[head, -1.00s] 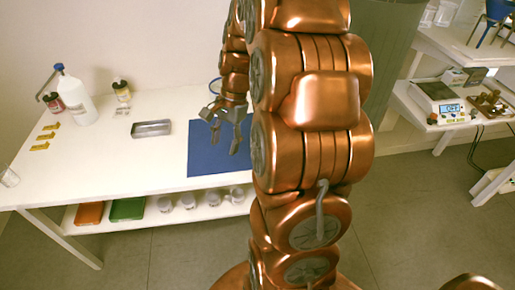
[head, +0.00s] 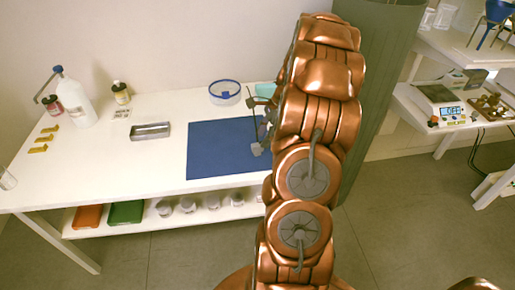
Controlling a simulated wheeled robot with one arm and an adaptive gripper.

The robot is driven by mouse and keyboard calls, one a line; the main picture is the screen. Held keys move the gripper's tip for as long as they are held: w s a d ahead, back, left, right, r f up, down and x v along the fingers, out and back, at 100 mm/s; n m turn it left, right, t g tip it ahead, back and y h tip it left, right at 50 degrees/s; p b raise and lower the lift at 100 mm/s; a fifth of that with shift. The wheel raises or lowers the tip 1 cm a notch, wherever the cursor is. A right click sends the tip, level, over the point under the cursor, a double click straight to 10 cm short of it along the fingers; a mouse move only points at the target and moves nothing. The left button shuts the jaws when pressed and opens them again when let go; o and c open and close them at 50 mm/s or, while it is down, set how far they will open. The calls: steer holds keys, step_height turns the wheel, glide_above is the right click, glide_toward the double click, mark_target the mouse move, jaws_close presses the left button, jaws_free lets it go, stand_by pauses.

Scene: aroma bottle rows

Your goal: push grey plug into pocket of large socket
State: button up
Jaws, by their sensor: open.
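My gripper (head: 259,130) is partly visible over the right part of the blue mat (head: 215,150), with most of it hidden behind my copper-coloured arm. Its grey fingers are apart, and I see nothing held between them. I cannot make out a grey plug or a large socket anywhere in this view. They may be hidden behind my arm or too small to tell.
The white table (head: 100,165) holds a metal tray (head: 150,131), a round blue-rimmed container (head: 225,92), a teal item (head: 265,90), a white bottle (head: 75,100), a dark bottle (head: 121,93) and yellow pieces (head: 45,140). A scale (head: 440,102) stands on the right bench.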

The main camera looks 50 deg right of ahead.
mark_target(258, 144)
steer(key=x, duration=0.2)
steer(key=p+x, duration=0.1)
steer(key=x, duration=0.2)
steer(key=shift+w, duration=0.25)
jaws_close()
